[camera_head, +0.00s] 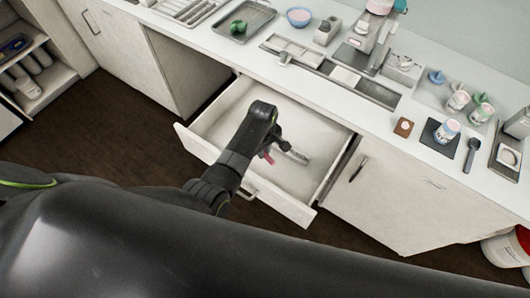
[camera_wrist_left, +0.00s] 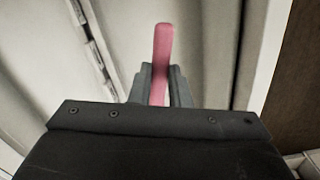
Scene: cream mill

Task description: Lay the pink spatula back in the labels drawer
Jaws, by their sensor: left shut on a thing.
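The labels drawer (camera_head: 225,119), white and pulled open below the counter, holds a light grey long item (camera_head: 293,155). My left gripper (camera_head: 267,150) is over the open drawer. It is shut on the pink spatula (camera_head: 268,157), of which only a small pink part shows in the head view. In the left wrist view the spatula (camera_wrist_left: 163,45) stands out between the two fingers (camera_wrist_left: 160,88), and its other end is hidden behind the gripper body. I cannot tell whether it touches the drawer floor. My right gripper is not in view.
The white counter above the drawer carries a tray with a green thing (camera_head: 238,27), a bowl (camera_head: 299,17), a machine and several cups at the right. An open shelf (camera_head: 38,70) stands at the far left. A bucket (camera_head: 508,248) is on the floor at the right.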

